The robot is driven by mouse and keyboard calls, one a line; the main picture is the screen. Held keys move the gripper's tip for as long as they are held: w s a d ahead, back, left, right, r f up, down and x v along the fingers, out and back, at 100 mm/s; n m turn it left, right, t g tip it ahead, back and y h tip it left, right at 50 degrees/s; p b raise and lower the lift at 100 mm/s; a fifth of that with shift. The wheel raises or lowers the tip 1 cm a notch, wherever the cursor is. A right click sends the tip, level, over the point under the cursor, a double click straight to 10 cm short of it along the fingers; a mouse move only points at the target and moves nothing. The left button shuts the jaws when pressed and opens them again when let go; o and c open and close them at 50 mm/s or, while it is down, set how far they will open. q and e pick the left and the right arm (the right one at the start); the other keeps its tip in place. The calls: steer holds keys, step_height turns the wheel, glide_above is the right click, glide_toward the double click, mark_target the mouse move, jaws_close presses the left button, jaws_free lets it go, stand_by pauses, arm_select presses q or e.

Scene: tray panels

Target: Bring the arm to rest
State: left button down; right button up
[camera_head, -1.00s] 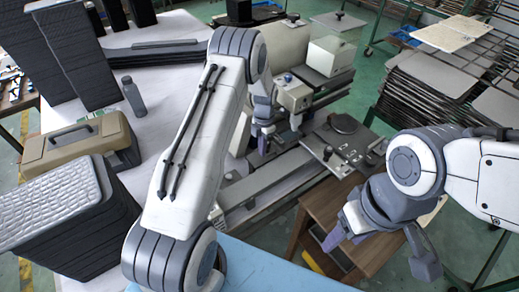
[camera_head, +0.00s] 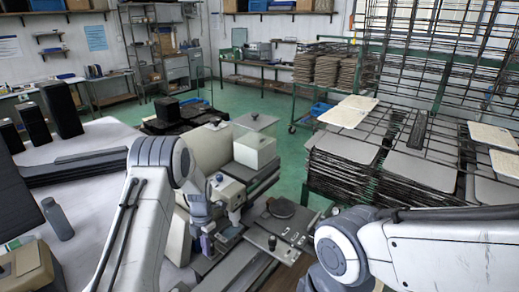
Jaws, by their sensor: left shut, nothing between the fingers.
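My left arm comes up from the bottom left and bends at its elbow. Its gripper (camera_head: 206,243) points down beside the grey and white machine (camera_head: 226,192). It is shut and holds nothing. My right arm comes in from the right edge. Its wrist end runs out of the bottom of the picture, so the right gripper is hidden.
A white table (camera_head: 90,140) on the left bears black panels, a grey bottle (camera_head: 58,219) and a tan toolbox (camera_head: 30,275). Stacked wire racks with trays (camera_head: 420,168) stand at the right. Green floor (camera_head: 290,160) is open behind the machine.

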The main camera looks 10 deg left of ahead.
arm_select(q)
steer(key=w+r+t+p, duration=0.2)
steer(key=w+r, duration=0.3)
steer(key=r, duration=0.1)
steer(key=s+d+r+m+b, duration=0.2)
steer(key=d+r+m, duration=0.2)
steer(key=d+m, duration=0.3)
steer(key=s+d+r+m+b, duration=0.3)
steer(key=s+d+r+m, duration=0.4)
steer(key=s+d+m, duration=0.6)
steer(key=s+r+m+b, duration=0.1)
steer(key=s+m+b, duration=0.2)
steer(key=s+m, duration=1.4)
steer(key=s, duration=0.4)
steer(key=shift+s+g+h, duration=0.3)
steer(key=shift+s+h, duration=0.1)
arm_select(e)
steer(key=f, duration=0.6)
steer(key=shift+d, duration=0.2)
arm_select(q)
steer(key=shift+w+d+r, duration=0.1)
steer(key=shift+r, duration=0.05)
arm_select(e)
steer(key=shift+r, duration=0.1)
